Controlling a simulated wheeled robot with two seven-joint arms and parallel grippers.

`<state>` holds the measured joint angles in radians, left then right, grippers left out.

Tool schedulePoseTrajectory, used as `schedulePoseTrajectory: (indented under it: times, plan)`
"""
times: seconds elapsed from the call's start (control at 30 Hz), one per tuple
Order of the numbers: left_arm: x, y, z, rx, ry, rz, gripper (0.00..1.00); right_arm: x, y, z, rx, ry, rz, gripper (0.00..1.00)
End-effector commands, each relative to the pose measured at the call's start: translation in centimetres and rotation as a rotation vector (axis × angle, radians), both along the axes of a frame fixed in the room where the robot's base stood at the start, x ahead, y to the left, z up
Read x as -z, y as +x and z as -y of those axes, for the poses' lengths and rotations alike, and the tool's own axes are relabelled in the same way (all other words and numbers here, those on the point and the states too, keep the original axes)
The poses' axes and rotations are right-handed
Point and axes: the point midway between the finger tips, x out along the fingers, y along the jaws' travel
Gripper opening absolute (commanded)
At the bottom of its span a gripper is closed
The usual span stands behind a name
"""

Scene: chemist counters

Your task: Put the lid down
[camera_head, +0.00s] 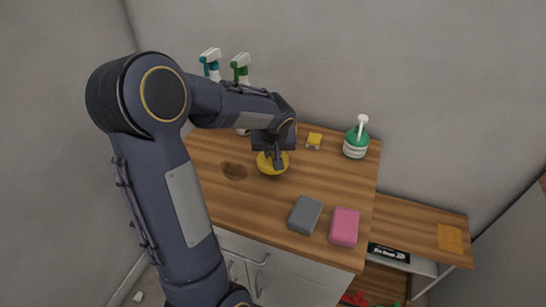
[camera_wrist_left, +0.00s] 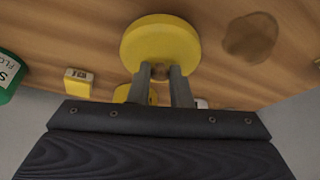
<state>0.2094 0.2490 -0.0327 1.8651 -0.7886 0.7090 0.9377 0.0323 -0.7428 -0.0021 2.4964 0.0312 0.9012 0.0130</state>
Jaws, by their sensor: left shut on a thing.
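The round yellow lid (camera_head: 266,166) is over the wooden counter, below my left gripper (camera_head: 279,160). The fingers of my left gripper (camera_wrist_left: 161,72) are shut on that knob. The lid is close to the counter top; I cannot tell whether it touches. My right gripper is not in view.
A brown stain (camera_head: 234,171) lies left of the lid. A grey block (camera_head: 305,215) and a pink block (camera_head: 344,227) lie near the front edge. A small yellow box (camera_head: 314,140) and a green pump bottle (camera_head: 356,138) stand behind right. Spray bottles (camera_head: 240,68) stand at the back.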

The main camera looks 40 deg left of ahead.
Motion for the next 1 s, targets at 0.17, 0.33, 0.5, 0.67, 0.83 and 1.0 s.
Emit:
schedulePoseTrajectory:
  times: [0.17, 0.33, 0.5, 0.67, 0.83, 1.0]
  plan:
    - [2.3, -0.1, 0.1, 0.0, -0.003, -0.003, 0.0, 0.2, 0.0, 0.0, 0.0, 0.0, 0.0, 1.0]
    - [2.4, -0.1, 0.1, 0.0, -0.001, -0.002, 0.0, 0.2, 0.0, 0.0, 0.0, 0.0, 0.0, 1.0]
    - [2.6, -0.1, 0.1, 0.0, -0.001, -0.002, 0.0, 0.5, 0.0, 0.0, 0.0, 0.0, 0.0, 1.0]
    - [2.7, -0.1, 0.1, 0.0, -0.002, -0.002, 0.27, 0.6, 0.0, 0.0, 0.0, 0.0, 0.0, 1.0]
    - [2.7, -0.1, 0.2, 0.0, -0.002, -0.002, 0.4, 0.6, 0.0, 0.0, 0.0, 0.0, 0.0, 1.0]
    - [2.7, -0.1, 0.2, 0.0, -0.002, -0.002, 0.4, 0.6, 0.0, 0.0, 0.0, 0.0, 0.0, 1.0]
